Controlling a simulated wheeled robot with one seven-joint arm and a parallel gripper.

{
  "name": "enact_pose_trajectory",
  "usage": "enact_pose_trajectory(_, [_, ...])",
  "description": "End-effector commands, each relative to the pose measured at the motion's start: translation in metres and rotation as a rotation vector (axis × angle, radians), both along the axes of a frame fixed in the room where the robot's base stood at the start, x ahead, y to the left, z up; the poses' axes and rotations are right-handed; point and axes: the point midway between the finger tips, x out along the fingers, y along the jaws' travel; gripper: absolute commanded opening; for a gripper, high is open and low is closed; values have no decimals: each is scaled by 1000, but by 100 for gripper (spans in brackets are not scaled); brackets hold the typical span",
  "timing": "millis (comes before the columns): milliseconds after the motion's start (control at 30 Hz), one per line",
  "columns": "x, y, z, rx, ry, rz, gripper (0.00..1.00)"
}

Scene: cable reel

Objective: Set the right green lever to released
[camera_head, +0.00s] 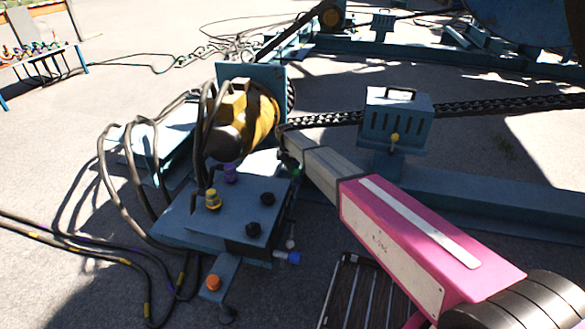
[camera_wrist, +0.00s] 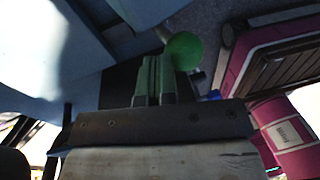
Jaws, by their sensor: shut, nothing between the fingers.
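A green ball knob (camera_wrist: 184,51) of a lever shows in the wrist view, just right of my fingertips and close to them. I cannot tell whether they touch. My gripper (camera_wrist: 158,62) is shut and empty, its two fingers side by side. In the head view my arm reaches to the right side of the blue control box (camera_head: 222,222); my fingertips and the green lever cannot be made out clearly there. Which green lever this is, and its exact setting, I cannot tell.
The box carries a yellow knob (camera_head: 212,199), a purple knob (camera_head: 230,173) and black knobs (camera_head: 267,199). A blue knob (camera_head: 293,258) sticks out at its right side, an orange knob (camera_head: 213,282) in front. Black cables (camera_head: 117,198) loop at left. A chain (camera_head: 500,105) runs behind.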

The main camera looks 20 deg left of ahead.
Motion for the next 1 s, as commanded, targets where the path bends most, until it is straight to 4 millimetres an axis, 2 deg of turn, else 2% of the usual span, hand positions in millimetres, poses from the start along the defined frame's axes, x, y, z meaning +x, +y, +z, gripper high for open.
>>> enact_pose_trajectory(267, [2, -28, -4, -1, 0, 0, 0])
enact_pose_trajectory(600, [7, -65, -22, -1, 0, 0, 0])
enact_pose_trajectory(1000, [10, -87, -40, -1, 0, 0, 0])
